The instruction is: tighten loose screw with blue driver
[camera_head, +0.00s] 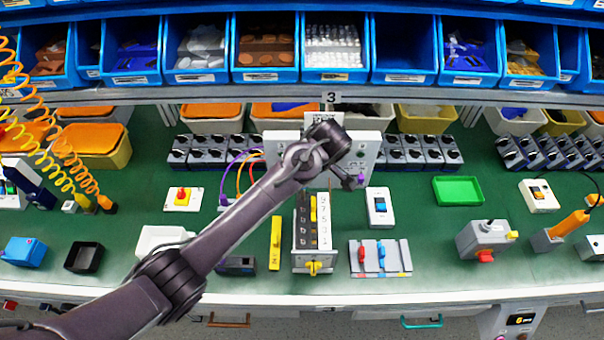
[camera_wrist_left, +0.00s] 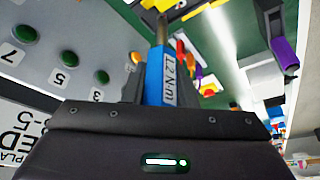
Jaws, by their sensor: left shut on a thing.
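My left gripper (camera_head: 356,182) is at the end of the arm reaching in from the lower left, in front of the white upright panel (camera_head: 283,148). In the left wrist view it is shut on a blue driver (camera_wrist_left: 154,78) with a black and white "1.2 N·m" label. The metal shaft (camera_wrist_left: 162,30) points away from the gripper, and its tip cannot be made out. A grey plate (camera_wrist_left: 35,60) with numbered green round parts (camera_wrist_left: 63,58) is left of the driver. No loose screw can be told apart. My right gripper is not in view.
A green tray (camera_head: 458,190) and a grey box (camera_head: 484,240) are to the right. Blue bins (camera_head: 403,75) line the back.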

